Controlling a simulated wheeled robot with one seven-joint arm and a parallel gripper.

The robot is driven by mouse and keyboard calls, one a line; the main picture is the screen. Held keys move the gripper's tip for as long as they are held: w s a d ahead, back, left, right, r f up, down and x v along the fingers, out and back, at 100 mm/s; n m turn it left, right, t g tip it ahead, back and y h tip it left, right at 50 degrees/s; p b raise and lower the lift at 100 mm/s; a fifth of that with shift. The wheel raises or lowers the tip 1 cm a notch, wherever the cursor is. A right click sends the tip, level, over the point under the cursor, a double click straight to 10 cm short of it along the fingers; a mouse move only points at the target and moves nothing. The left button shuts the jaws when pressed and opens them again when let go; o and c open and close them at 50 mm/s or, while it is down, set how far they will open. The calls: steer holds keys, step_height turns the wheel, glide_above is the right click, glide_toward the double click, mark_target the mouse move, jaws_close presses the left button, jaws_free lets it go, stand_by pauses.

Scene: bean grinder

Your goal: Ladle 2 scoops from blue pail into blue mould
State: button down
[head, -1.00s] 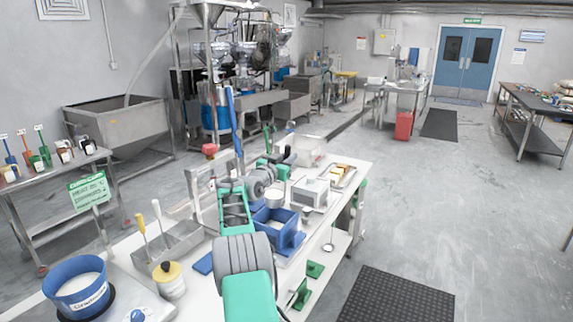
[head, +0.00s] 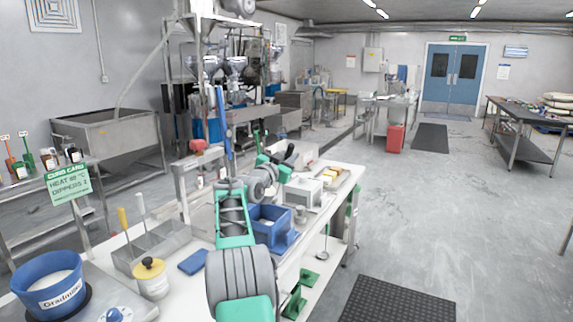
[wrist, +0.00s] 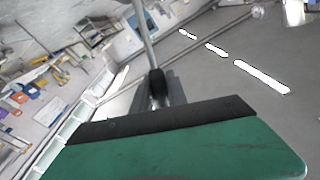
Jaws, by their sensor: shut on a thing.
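The blue pail (head: 48,287), with a white label and pale contents, stands at the lower left of the bench. The blue mould (head: 277,236) sits farther along the bench, open at the top with something pale inside. My gripper (head: 284,160) is above and just beyond the mould, partly hidden by my own arm. It is shut on the ladle; in the wrist view the ladle's grey rod (wrist: 146,42) runs up from the dark jaws (wrist: 157,88).
A yellow-lidded jar (head: 151,279), a metal bin (head: 150,247) with upright handles and a blue pad (head: 193,262) lie between pail and mould. A grey boxy device (head: 301,192) and small metal cup (head: 300,214) stand near the mould.

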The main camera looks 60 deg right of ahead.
steer(key=s+a+f+m+g+h+b, duration=0.1)
steer(key=s+f+m+b, duration=0.8)
steer(key=b, duration=2)
step_height(320, 180, down, 4)
steer(key=m+g+h, duration=0.1)
steer(key=m+g, duration=0.1)
steer(key=m, duration=0.1)
steer(key=shift+s, duration=0.15)
steer(key=shift+a, duration=0.1)
